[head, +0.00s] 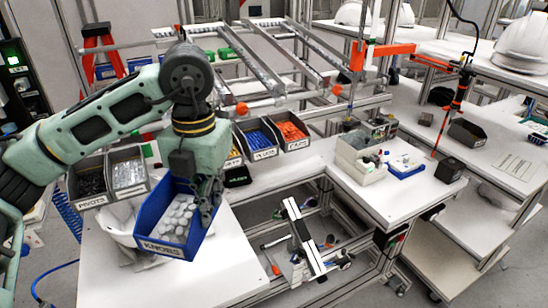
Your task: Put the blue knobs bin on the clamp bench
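The blue knobs bin (161,246) is labelled KNOBS and full of round grey-white knobs. It is in the head view, left of centre, over the near part of a white bench top (235,268). My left gripper (208,214) comes down from above at the bin's right side and appears shut on its right wall; the fingertips are partly hidden. A white rounded shell (122,222) lies behind and left of the bin, partly covered by it. I cannot tell whether the bin touches the shell or bench. No label marks the clamp bench. My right gripper is not in view.
Grey bins of pivots (90,183) and screws (128,176) stand left; a blue-filled bin (257,142) and an orange-filled caps bin (288,134) stand behind. A right-hand bench (392,200) holds a white box (360,160). The near-right bench top is clear.

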